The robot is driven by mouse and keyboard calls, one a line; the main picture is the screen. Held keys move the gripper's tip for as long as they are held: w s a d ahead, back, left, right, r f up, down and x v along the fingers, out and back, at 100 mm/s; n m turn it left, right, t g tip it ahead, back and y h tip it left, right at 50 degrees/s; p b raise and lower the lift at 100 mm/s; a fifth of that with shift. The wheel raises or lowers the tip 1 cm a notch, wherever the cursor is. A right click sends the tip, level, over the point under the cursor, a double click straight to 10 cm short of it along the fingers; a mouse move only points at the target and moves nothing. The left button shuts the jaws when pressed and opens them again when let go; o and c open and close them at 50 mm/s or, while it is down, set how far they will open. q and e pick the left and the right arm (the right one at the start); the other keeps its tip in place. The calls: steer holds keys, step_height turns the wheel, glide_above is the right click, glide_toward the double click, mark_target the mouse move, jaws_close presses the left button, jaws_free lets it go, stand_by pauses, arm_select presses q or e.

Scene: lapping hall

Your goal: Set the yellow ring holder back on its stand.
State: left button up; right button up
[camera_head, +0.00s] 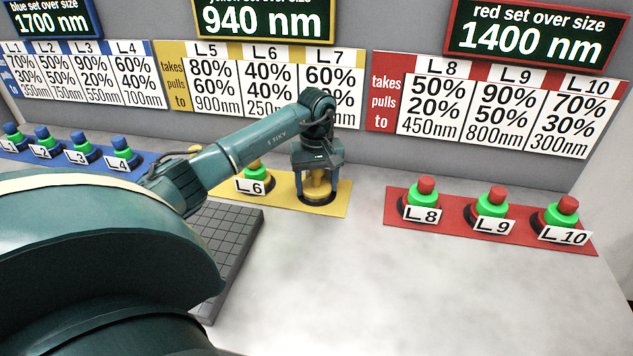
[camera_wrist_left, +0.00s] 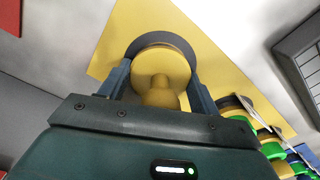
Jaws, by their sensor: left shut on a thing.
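The yellow ring holder (camera_head: 317,188) is between the fingers of my left gripper (camera_head: 318,184), at the right end of the yellow mat (camera_head: 283,194). The gripper points down and is shut on the holder. Around the holder's lower end shows the dark round stand (camera_head: 318,199). In the left wrist view the yellow holder (camera_wrist_left: 160,75) lies between the two fingers, with the dark stand (camera_wrist_left: 135,46) curving behind its wide end. Whether the holder rests fully on the stand I cannot tell. My right gripper is not in view.
A holder labelled L6 (camera_head: 254,186) stands left of the gripper, partly behind my arm. A red mat (camera_head: 455,227) with L8, L9 and L10 is to the right. A blue mat (camera_head: 75,166) is far left. A dark gridded plate (camera_head: 232,235) lies in front. The front right table is clear.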

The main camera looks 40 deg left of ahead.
arm_select(q)
steer(key=o, duration=1.3)
step_height(320, 180, up, 12)
steer(key=shift+r, duration=0.15)
